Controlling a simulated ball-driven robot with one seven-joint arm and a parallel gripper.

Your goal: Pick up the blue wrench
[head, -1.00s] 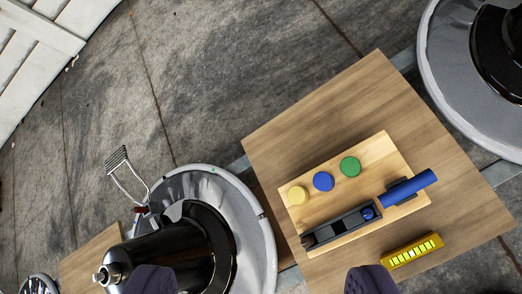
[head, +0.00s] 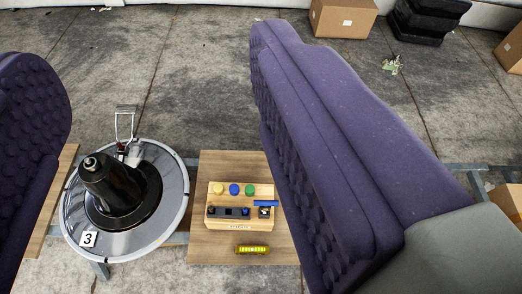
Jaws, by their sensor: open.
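A blue bar (head: 265,203) is the only long blue tool shape in view; I cannot make out wrench jaws. It lies at the right edge of a light wooden block (head: 214,203), in or against a small dark holder (head: 265,212). The block stands on a brown wooden board (head: 200,243). My gripper (head: 150,45) is open, with purple, bumpy fingers wide apart at the left and right of the picture. The board and bar appear between the fingers, apart from them. The right finger overlaps the board's right edge.
Yellow, blue and green caps (head: 249,189) and a black strip (head: 228,212) sit on the block. A chrome round base (head: 78,210) with a black column stands left. Cardboard boxes (head: 342,17) are behind. Concrete floor is open.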

